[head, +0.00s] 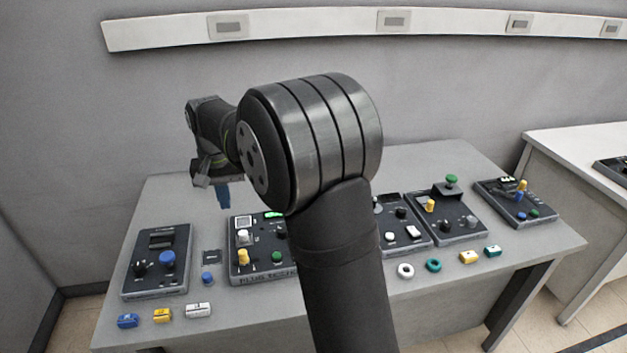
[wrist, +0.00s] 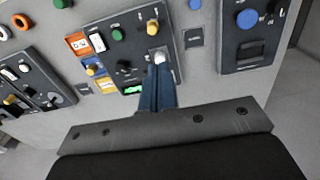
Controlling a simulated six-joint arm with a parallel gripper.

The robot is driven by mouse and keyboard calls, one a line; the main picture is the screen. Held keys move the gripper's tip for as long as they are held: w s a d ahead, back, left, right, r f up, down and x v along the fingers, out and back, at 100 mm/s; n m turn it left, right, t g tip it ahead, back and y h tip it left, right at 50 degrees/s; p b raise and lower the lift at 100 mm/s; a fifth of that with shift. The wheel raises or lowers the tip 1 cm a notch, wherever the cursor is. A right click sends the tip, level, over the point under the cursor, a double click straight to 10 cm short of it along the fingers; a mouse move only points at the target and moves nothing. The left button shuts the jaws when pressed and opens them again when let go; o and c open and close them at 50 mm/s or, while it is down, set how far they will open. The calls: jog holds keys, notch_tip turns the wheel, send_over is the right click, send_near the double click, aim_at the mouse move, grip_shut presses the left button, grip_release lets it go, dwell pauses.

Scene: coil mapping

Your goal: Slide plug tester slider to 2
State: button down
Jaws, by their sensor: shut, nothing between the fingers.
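The plug tester (head: 262,263) is a dark panel on the table, left of centre in the head view, with its name on the front edge. It has a white knob (head: 242,237), a yellow knob (head: 243,257), a green button (head: 277,257) and a lit green display (head: 272,214). In the wrist view the tester (wrist: 122,58) is seen from the other side. My gripper (head: 224,206) is shut and empty, its blue fingers above and behind the tester's left side. In the wrist view its fingertips (wrist: 160,68) appear at the white knob (wrist: 159,54); contact is unclear. Slider numbers are not readable.
A panel with a blue knob (head: 167,258) stands left of the tester. Another panel (head: 462,228) and a farther one (head: 536,209) stand right. Small blocks, including a blue one (head: 128,320), and rings (head: 405,270) lie along the front edge. My arm hides the tester's right part.

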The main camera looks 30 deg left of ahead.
jog(key=s+a+f+n+t+h, duration=0.15)
jog(key=s+f+n, duration=0.25)
jog(key=n, duration=0.6)
jog(key=n+t, duration=0.2)
jog(key=n, duration=0.9)
send_near(244, 253)
jog(key=s+a+f, duration=0.3)
jog(key=s+f, duration=0.1)
jog(key=f, duration=0.4)
jog(key=w, duration=0.1)
jog(key=w+d, duration=0.1)
jog(key=w, duration=0.1)
jog(key=shift+w+d+f+h, duration=0.15)
jog(key=shift+h, duration=0.2)
jog(key=shift+w+d, duration=0.25)
jog(key=shift+w, duration=0.2)
jog(key=shift+w+d, duration=1.15)
